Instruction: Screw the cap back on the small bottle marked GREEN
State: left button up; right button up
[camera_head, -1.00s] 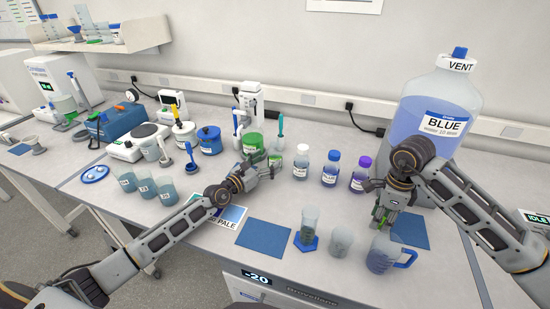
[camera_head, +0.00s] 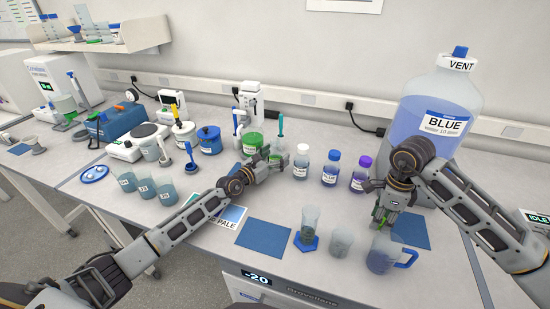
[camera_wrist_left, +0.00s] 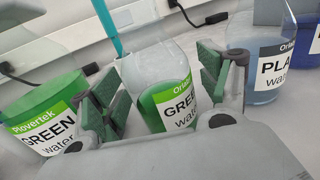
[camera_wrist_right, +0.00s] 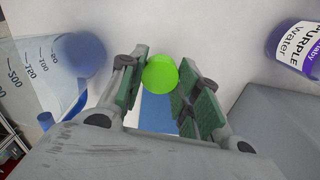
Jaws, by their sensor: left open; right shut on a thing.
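The small bottle marked GREEN (camera_wrist_left: 172,98) stands upright in the left wrist view, with green liquid and a white and green label. My left gripper (camera_wrist_left: 160,85) is open, with one finger on each side of the bottle. In the head view my left gripper (camera_head: 278,162) mostly hides that bottle. My right gripper (camera_head: 381,218) is low over the bench near the blue mat at the right. In the right wrist view it is shut on a bright green cap (camera_wrist_right: 160,74), held between its fingertips.
A larger tub marked GREEN (camera_wrist_left: 45,118) stands left of the small bottle. Bottles with white (camera_head: 301,161), blue (camera_head: 331,167) and purple (camera_head: 361,174) caps stand to its right. A large BLUE carboy (camera_head: 435,105) is behind my right arm. Beakers (camera_head: 340,241) and a blue jug (camera_head: 383,254) stand at the front.

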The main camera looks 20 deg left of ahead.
aim_at(272, 145)
dwell(0.3)
pick_arm(q)
jog(key=c, duration=1.2)
jog(key=shift+r+p, duration=0.3)
jog(key=shift+r, duration=0.15)
pick_arm(e)
jog(key=shift+r, duration=0.3)
